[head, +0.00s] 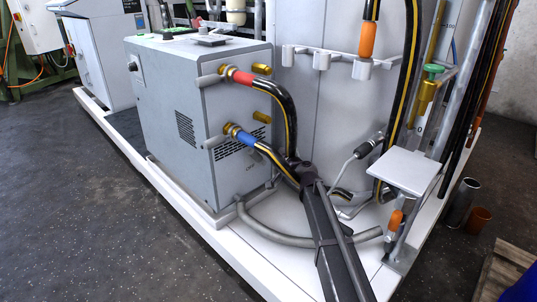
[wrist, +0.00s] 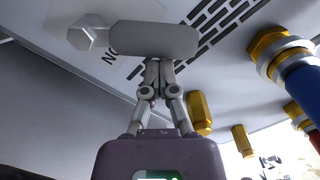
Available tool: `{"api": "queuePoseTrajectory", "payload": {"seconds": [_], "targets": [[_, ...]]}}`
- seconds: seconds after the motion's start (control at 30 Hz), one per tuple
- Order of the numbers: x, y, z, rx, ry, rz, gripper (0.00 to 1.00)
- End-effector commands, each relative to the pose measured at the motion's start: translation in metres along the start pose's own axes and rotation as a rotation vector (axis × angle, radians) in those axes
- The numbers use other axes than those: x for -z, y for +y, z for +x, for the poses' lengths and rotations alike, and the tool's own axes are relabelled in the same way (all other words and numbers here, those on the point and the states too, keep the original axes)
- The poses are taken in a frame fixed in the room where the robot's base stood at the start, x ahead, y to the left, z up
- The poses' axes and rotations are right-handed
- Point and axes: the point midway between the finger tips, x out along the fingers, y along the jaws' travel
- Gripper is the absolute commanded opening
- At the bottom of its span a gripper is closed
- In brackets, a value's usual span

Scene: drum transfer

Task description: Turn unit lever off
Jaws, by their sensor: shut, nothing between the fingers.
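In the wrist view, a grey lever (wrist: 152,38) with a rounded bar crosses the top of the picture, and a hexagonal knob (wrist: 84,30) stands to its left. My gripper (wrist: 158,66) is shut and empty. Its fingertips come up to the lower edge of the lever bar; I cannot tell whether they touch it. The grey unit (head: 195,110) shows in the head view as a box with vents, hoses and grey bar handles on its front. My dark arm reaches toward its lower right, and the fingertips cannot be made out there.
A blue-collared hose (head: 250,142) and a red-collared hose (head: 243,78) leave the unit's front. Brass fittings (wrist: 200,112) lie to the right of my fingers in the wrist view. A curved grey pipe (head: 290,238) and a small grey plate (head: 402,170) are near my arm. Open floor lies left.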

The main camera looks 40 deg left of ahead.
Motion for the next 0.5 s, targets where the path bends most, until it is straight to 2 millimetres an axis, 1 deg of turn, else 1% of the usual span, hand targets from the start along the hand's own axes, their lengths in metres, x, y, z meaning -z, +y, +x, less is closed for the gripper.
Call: {"api": "queuePoseTrajectory", "payload": {"seconds": [0.03, 0.3, 0.5], "targets": [[-0.0018, -0.0021, 0.0032, 0.004, -0.004, 0.0, 0.0], [-0.0031, -0.0034, 0.005, 0.006, -0.005, 0.0, 0.0], [0.001, -0.0037, 0.0033, 0.005, -0.004, 0.001, 0.0]]}}
